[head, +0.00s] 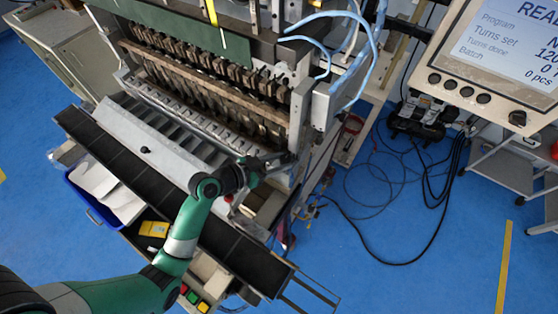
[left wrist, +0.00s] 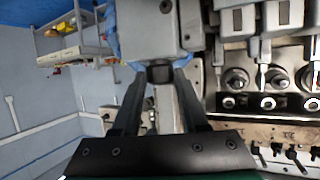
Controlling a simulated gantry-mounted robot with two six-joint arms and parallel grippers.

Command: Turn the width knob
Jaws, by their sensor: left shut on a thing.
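My left arm reaches in from the lower left in the head view. My left gripper (head: 284,160) is at the right end of the coil winder's (head: 215,85) front, beside the machine's end housing. In the left wrist view the two dark fingers of the left gripper (left wrist: 161,76) close on a small dark knob, which I take to be the width knob (left wrist: 161,74). The knob sits at the lower edge of a grey housing (left wrist: 148,30). In the head view the gripper hides the knob. My right gripper is in neither view.
A dark tray rail (head: 240,255) runs along the machine's front. A blue bin (head: 88,208) stands at the left. A display panel (head: 495,55) is at the upper right. Cables (head: 430,210) lie on the blue floor to the right.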

